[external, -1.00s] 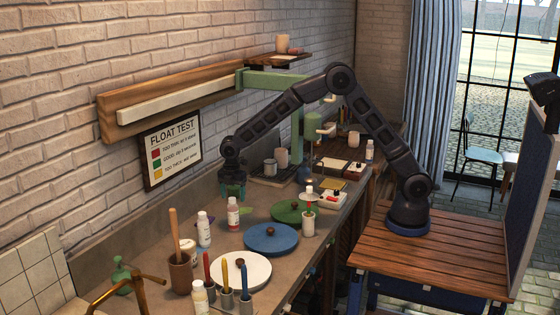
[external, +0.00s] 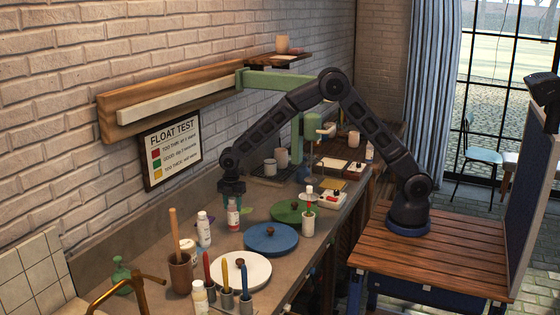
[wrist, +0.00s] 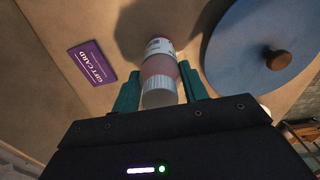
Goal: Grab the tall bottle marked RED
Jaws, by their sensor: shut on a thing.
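A bottle with a white cap, a white label and reddish contents (external: 233,218) stands on the counter. In the wrist view the bottle (wrist: 160,66) sits between my two green fingers, cap toward me; its label is too small to read. My gripper (external: 233,198) points down over the bottle's top and is shut on it. It also shows in the wrist view (wrist: 160,88). The bottle appears upright and at counter height; I cannot tell whether its base touches the counter.
A blue round lid (external: 271,238), a green lid (external: 287,210) and a white one (external: 246,270) lie nearby. Another white-capped bottle (external: 204,230) stands to the left, near a wooden mortar (external: 181,272). A purple gift card (wrist: 92,63) lies beside the bottle.

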